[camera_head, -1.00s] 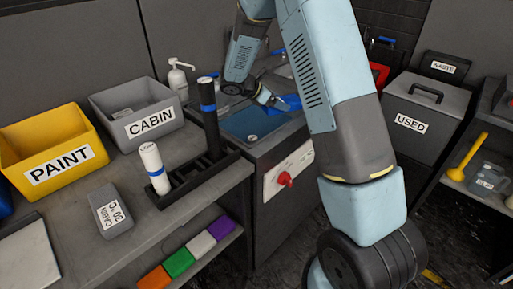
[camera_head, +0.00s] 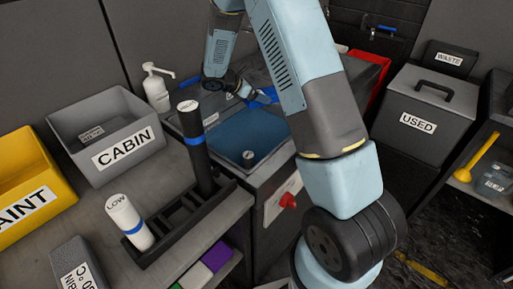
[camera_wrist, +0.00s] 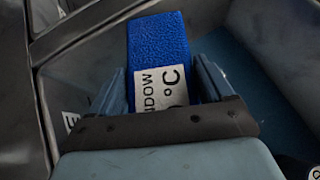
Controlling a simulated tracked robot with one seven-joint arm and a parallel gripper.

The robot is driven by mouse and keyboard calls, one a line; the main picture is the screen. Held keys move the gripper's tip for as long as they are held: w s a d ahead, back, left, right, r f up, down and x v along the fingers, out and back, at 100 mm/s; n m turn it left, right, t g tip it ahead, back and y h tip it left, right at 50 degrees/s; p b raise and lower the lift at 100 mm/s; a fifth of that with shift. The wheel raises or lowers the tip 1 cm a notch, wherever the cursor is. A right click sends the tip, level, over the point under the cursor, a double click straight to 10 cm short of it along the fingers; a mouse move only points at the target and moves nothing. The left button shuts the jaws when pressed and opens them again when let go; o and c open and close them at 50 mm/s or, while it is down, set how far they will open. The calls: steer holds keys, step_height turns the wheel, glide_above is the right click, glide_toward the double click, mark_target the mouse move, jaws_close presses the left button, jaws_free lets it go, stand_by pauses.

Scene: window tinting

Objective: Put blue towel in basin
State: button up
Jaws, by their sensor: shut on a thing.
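The blue towel (camera_head: 264,96) shows in the head view at the back right of the basin. In the wrist view the towel (camera_wrist: 158,45) is bright blue, with a white label partly reading "NDOW" and "°C". My gripper (camera_wrist: 160,88) is shut on the towel, one finger on each side of it. In the head view my gripper (camera_head: 243,92) is small and partly hidden by my arm. The basin floor (camera_wrist: 240,75) shows right of the towel; whether the towel touches the basin is unclear.
A soap pump (camera_head: 157,88) stands left of the basin. A black rack (camera_head: 185,215) holds a white and a black bottle in front. The grey CABIN bin (camera_head: 75,120) and yellow PAINT bin (camera_head: 22,165) are left. The USED bin (camera_head: 425,115) stands right. A red switch (camera_head: 288,201) is on the basin's front.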

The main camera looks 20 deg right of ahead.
step_height(320, 180, down, 24)
steer(key=shift+d+f, duration=0.15)
stand_by(0.5)
steer(key=shift+f, duration=0.6)
steer(key=o, duration=1.1)
steer(key=shift+r, duration=0.1)
